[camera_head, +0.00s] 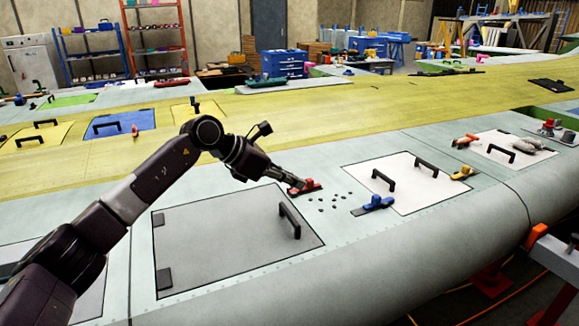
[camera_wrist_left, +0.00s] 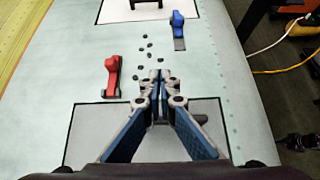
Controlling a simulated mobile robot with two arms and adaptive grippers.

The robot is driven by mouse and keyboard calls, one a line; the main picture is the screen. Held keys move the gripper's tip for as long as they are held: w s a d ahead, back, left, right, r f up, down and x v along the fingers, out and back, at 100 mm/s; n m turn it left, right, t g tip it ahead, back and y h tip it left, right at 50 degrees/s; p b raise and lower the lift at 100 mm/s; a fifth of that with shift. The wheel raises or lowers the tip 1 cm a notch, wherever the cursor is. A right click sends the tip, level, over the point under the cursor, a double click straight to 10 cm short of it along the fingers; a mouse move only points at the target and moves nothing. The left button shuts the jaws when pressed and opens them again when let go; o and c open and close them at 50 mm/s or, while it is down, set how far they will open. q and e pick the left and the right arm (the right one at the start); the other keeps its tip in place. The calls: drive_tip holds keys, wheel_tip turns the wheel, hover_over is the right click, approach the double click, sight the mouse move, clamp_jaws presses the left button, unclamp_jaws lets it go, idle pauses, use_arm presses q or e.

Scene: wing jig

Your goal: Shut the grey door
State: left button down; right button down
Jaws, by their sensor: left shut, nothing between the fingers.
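The grey door (camera_head: 225,240) lies in the pale green wing skin and looks flush with it, with no raised edge that I can see. Its black handle (camera_head: 290,221) is near its right edge, and two dark hinges (camera_head: 164,279) sit along its left edge. In the left wrist view the door (camera_wrist_left: 85,130) is partly hidden behind my gripper. My left gripper (camera_head: 298,184) is shut and empty, above the wing just beyond the handle end of the door. Its fingertips (camera_wrist_left: 160,78) appear beside the red clamp (camera_wrist_left: 113,77), apart from it. My right gripper is not in view.
The red clamp (camera_head: 305,188) stands close to the door's far right corner. Several small dark pieces (camera_head: 335,204) lie to its right. A blue clamp (camera_head: 375,204) sits beside a white panel (camera_head: 408,190) with two black handles. The wing's rounded edge runs along the front.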

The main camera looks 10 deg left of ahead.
use_arm(q)
drive_tip(key=f, duration=0.1)
drive_tip(key=f+b, duration=0.1)
drive_tip(key=f, duration=0.1)
drive_tip(key=d+f, duration=0.1)
drive_tip(key=shift+w+f+b, duration=0.25)
drive_tip(key=shift+w+b, duration=0.1)
drive_tip(key=shift+w, duration=0.05)
drive_tip(key=shift+d+f, duration=0.1)
drive_tip(key=shift+f, duration=0.1)
